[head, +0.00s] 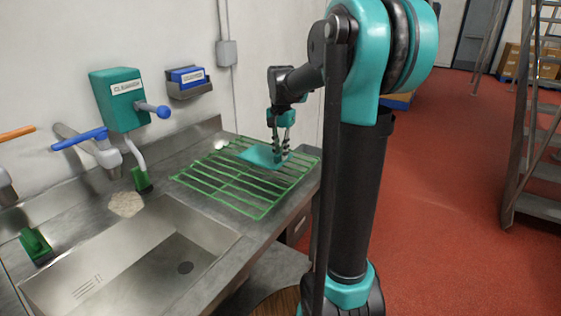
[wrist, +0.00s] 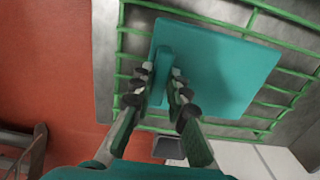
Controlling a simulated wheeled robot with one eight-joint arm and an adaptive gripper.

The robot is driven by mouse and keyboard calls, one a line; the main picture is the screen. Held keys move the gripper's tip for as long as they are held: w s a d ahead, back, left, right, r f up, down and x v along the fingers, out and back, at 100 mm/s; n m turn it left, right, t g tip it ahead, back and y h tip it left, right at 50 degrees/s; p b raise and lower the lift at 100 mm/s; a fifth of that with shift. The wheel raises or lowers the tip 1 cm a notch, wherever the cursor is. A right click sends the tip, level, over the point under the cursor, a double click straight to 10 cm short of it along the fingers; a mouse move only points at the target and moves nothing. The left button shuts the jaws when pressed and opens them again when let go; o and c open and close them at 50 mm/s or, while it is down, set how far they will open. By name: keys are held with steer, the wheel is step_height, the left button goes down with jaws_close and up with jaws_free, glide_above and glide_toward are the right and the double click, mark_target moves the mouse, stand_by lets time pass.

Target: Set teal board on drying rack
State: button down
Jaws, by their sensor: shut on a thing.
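The teal board (head: 262,155) is a flat plate over the green wire drying rack (head: 220,191) at the right end of the steel counter. In the wrist view the board (wrist: 222,72) lies over the rack's green wires (wrist: 292,96). My gripper (head: 281,155) is shut on the raised handle at one end of the board; its fingers (wrist: 163,92) pinch the handle from both sides. The board looks roughly level and very close to the wires. I cannot tell whether it touches them.
A steel sink (head: 135,255) lies left of the rack. A teal dispenser (head: 121,99), a blue-handled tap (head: 95,143) and a small blue box (head: 188,78) are along the wall. A beige sponge-like piece (head: 126,204) and a green brush (head: 37,246) sit by the sink.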

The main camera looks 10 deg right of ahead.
steer(key=shift+f, duration=1.9)
steer(key=c, duration=1.5)
jaws_free()
step_height(320, 180, up, 12)
steer(key=shift+r, duration=0.1)
